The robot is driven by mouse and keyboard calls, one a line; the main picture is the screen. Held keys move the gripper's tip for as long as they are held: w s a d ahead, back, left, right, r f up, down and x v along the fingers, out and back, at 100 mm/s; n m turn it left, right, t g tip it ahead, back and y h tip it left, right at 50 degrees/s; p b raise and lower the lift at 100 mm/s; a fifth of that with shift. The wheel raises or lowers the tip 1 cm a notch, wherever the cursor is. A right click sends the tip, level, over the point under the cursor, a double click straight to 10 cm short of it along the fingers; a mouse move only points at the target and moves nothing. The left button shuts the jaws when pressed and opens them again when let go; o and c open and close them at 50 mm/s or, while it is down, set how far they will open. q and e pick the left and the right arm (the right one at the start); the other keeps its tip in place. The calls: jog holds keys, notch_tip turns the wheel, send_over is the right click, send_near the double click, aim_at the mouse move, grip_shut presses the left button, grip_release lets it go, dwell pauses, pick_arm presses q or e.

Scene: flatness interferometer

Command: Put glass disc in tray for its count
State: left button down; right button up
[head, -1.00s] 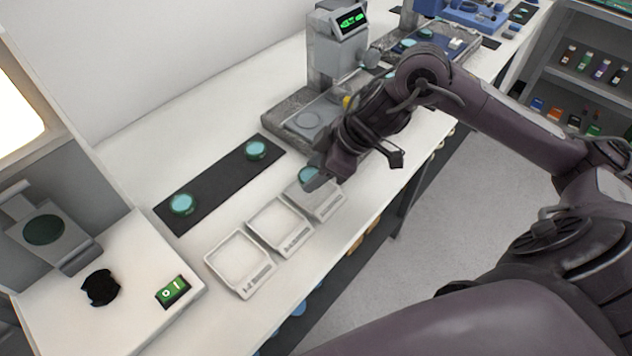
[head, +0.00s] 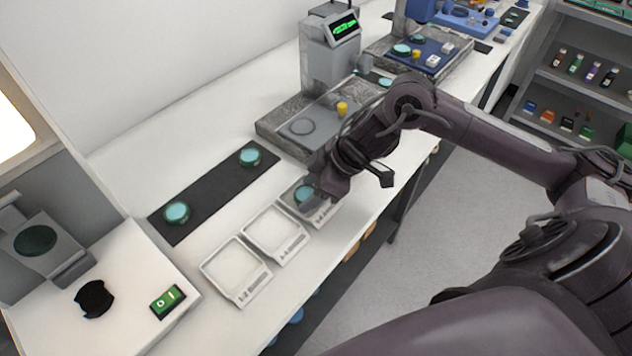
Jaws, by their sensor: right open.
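A teal glass disc (head: 304,194) is at the rightmost of three white trays, apparently lying in it; my gripper partly hides it. The rightmost tray (head: 322,217) is partly covered by the hand. The middle tray (head: 276,233) and the left tray (head: 237,271) are empty, with front labels too small to read surely. My right gripper (head: 314,190) is open, low over the rightmost tray, right beside the disc; whether it touches the disc cannot be told. Two more teal discs, one nearer (head: 177,212) and one farther (head: 250,155), lie on a black mat (head: 212,189). My left gripper is out of view.
Behind the trays stands a grey instrument (head: 330,60) with a green display and a flat stage. At left is a white unit (head: 135,300) with a green switch (head: 168,301). A blue-plated station is farther back. Bare bench lies between mat and trays.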

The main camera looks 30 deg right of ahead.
jog(key=v, duration=0.6)
jog(key=shift+s+d+r+b, duration=0.1)
jog(key=shift+d+r+b, duration=0.1)
jog(key=shift+b, duration=0.1)
jog(key=b+v, duration=0.1)
jog(key=b, duration=0.4)
jog(key=shift+s+d+r, duration=0.15)
jog(key=shift+d, duration=0.1)
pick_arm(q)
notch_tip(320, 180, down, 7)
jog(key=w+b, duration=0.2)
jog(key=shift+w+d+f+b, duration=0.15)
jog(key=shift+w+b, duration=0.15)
pick_arm(e)
jog(key=v, duration=0.4)
jog(key=shift+a+r, duration=0.2)
jog(key=shift+a, duration=0.05)
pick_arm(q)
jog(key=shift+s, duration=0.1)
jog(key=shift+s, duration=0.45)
pick_arm(e)
jog(key=shift+r, duration=0.1)
